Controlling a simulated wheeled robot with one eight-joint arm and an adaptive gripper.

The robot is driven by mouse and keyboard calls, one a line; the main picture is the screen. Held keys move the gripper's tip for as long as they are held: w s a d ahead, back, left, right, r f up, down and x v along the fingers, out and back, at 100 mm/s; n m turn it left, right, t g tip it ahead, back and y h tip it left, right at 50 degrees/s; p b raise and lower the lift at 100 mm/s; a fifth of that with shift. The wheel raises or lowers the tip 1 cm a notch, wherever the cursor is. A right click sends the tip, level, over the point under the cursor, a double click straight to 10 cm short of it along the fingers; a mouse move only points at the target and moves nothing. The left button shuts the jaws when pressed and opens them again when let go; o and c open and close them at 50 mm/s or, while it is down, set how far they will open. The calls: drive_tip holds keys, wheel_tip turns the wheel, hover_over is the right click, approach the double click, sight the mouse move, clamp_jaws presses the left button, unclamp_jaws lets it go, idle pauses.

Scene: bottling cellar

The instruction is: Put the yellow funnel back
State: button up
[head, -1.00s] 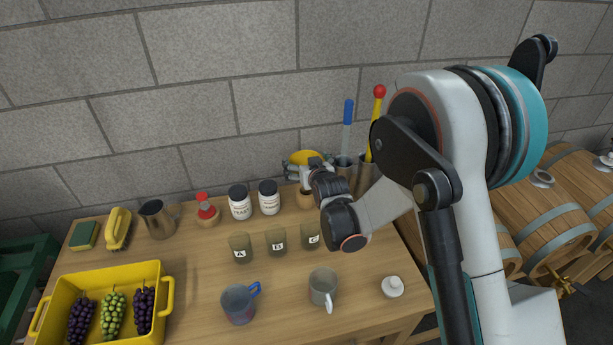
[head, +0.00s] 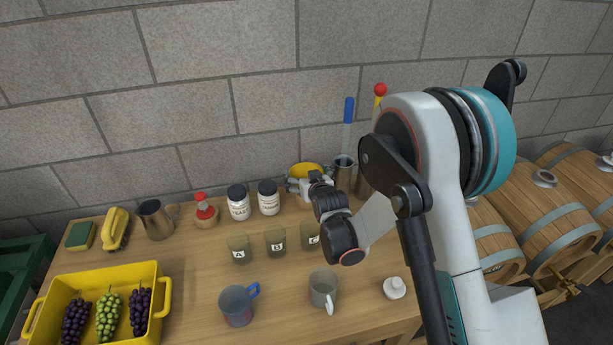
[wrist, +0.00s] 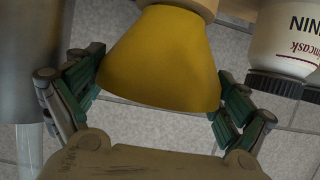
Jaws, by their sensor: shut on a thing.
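The yellow funnel (head: 307,169) is at the back of the table, near the wall, with its wide mouth up. It fills the middle of the wrist view (wrist: 160,62). My gripper (wrist: 160,95) is shut on the funnel, with green pads on both sides near its wide rim. It also shows in the head view (head: 310,187). A pale wooden piece (wrist: 205,5), apparently a stand, is at the funnel's narrow end. Whether the funnel rests fully in it is hidden.
White jars with dark lids (head: 268,198) stand left of my gripper. A metal cylinder (head: 343,175) with a blue-handled tool stands close on the right. Labelled cups (head: 275,242) and two mugs (head: 323,290) stand in front. A yellow crate (head: 165,300) holds grapes.

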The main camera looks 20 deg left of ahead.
drive_tip(key=shift+f, duration=0.2)
drive_tip(key=o, duration=0.7)
drive_tip(key=shift+r, duration=0.1)
drive_tip(key=shift+r+p, duration=0.8)
drive_tip(key=p+v, duration=0.1)
drive_tip(key=v, duration=1.1)
drive_tip(key=shift+f, duration=0.15)
drive_tip(key=shift+w, duration=0.1)
